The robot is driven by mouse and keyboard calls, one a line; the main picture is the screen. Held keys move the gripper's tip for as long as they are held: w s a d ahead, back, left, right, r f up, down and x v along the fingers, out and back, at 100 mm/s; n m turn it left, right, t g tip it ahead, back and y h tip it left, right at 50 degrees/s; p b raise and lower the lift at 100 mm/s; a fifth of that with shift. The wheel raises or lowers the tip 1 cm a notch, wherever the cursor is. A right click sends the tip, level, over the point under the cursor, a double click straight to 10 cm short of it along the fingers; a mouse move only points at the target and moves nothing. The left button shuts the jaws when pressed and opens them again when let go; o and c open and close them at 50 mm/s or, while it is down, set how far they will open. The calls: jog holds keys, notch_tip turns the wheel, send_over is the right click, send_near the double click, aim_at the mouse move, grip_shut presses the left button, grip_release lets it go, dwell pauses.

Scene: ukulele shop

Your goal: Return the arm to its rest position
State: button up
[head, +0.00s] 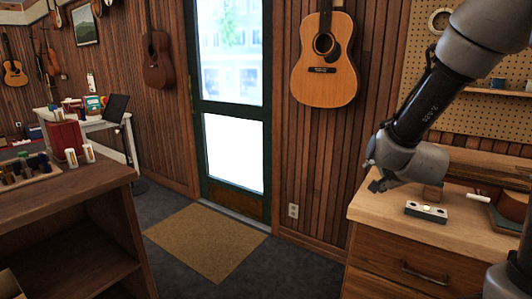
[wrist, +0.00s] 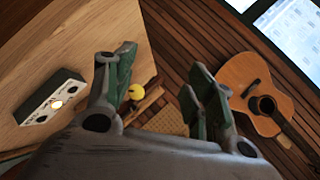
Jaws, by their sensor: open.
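My arm reaches in from the right of the head view, bent down over the wooden bench (head: 450,225) on the right. My gripper (head: 376,184) is above the bench's left end, mostly hidden by my wrist. In the wrist view my gripper (wrist: 162,78) has its two fingers well apart, with nothing held between them.
An acoustic guitar (head: 325,75) hangs on the wall behind. A pegboard (head: 400,100) backs the bench. Floor by the doormat (head: 207,240) is clear.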

jog(key=s+d+r+n+g, duration=0.1)
jog(key=s+r+n+g, duration=0.1)
jog(key=s+n, duration=0.3)
jog(key=s+d+r+n+g, duration=0.1)
jog(key=s+r+n+g, duration=0.2)
jog(key=s, duration=1.1)
jog(key=s+d+r+n+g+y, duration=0.1)
jog(key=s+r+n+g, duration=0.1)
jog(key=s+n, duration=0.4)
jog(key=s, duration=0.3)
jog(key=shift+s+r+n, duration=0.3)
jog(key=shift+r, duration=0.1)
